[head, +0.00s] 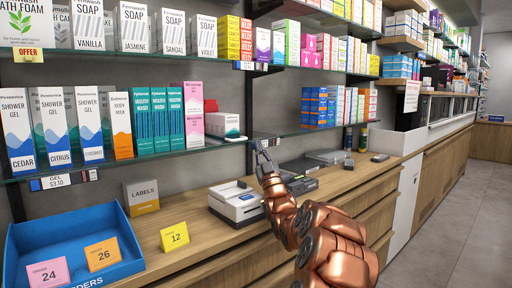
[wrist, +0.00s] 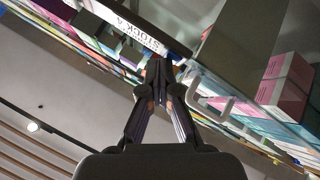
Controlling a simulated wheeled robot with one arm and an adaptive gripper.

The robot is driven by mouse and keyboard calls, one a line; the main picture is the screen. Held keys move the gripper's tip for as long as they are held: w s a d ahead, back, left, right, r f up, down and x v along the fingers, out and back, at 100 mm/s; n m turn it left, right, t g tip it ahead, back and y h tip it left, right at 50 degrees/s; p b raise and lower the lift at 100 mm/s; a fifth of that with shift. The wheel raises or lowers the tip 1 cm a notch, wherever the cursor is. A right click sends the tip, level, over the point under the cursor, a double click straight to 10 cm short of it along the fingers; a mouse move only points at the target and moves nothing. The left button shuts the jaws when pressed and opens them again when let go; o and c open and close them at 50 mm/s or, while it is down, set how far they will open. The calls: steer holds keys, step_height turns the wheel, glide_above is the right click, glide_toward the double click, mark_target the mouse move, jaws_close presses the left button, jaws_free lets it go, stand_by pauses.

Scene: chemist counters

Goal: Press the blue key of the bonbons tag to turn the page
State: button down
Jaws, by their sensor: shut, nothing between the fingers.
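My copper-coloured arm reaches up from the lower right in the head view, and my gripper (head: 262,150) is shut and empty, just below the edge of the middle shelf. A small electronic shelf tag (head: 268,142) sits right at the fingertips, partly hidden by them. In the wrist view my gripper (wrist: 160,70) points up at a dark-framed tag (wrist: 130,27) whose white face reads "STOCK 4". The fingertips are close to its lower right end; I cannot tell whether they touch. No bonbons name is readable, and I cannot make out a blue key.
Glass shelves of boxes line the wall, with shower gel cartons (head: 54,130) at left. On the wooden counter stand a blue tray (head: 75,245), a yellow card 12 (head: 174,237) and a white printer (head: 236,204). The aisle floor (head: 440,220) at right is clear.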

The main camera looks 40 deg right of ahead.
steer(key=shift+w+a+f+y, duration=0.2)
steer(key=shift+a+y, duration=0.1)
steer(key=shift+y, duration=0.1)
steer(key=shift+s+b, duration=0.75)
steer(key=shift+d, duration=0.1)
steer(key=s+b, duration=0.3)
steer(key=s, duration=0.2)
stand_by(0.9)
